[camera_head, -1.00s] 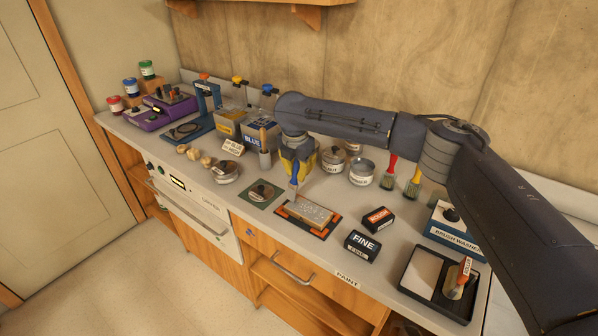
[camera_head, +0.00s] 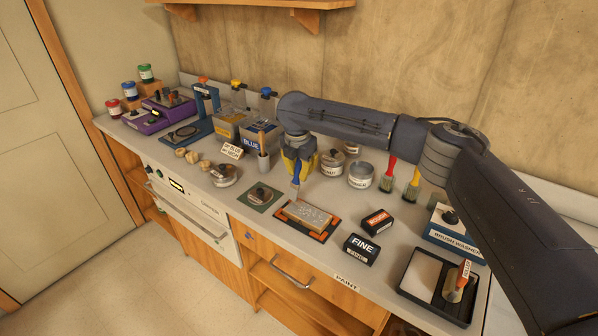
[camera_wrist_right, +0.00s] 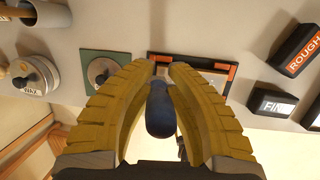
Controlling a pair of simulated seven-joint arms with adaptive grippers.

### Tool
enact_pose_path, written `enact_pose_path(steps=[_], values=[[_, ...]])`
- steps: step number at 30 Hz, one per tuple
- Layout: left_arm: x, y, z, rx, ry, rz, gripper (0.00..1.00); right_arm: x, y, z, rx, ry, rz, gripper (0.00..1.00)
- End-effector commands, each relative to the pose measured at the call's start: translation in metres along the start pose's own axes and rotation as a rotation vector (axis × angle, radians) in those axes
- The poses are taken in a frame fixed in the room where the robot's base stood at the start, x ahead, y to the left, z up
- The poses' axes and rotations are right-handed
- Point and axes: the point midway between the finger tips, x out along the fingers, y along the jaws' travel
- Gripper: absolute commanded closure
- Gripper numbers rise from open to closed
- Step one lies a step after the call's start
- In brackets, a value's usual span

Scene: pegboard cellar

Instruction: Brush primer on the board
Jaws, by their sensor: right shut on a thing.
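The board (camera_head: 318,216) is a pale wooden block with whitish, patchy marks on its top. It lies flat on a dark mat with orange corners (camera_head: 327,234) on the counter. My right gripper (camera_head: 296,172) has yellow fingers and is shut on a blue-handled brush (camera_head: 296,187), held upright with its tip down at the board's left end. I cannot tell whether the bristles touch. In the right wrist view the blue handle (camera_wrist_right: 160,112) sits between the yellow fingers and hides part of the board. My left gripper is not in view.
A round tin labelled primer (camera_head: 361,175) stands behind the board. FINE (camera_head: 361,249) and ROUGH (camera_head: 377,221) blocks lie to its right, with a roller tray (camera_head: 424,270) and brush washer (camera_head: 452,235) beyond. A green mat (camera_head: 259,197) with a knobbed item lies to its left.

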Motion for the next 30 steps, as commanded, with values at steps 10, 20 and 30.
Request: enact_pose_path(steps=[10,20,30], values=[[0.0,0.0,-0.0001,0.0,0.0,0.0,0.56,-0.0001,-0.009,-0.0003,-0.001,0.0,0.0,1.0],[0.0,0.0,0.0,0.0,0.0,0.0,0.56,0.002,-0.0091,-0.0006,0.0,0.0,0.0,1.0],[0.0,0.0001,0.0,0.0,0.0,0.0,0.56,0.0047,-0.0093,-0.0012,0.0,0.0,0.0,1.0]])
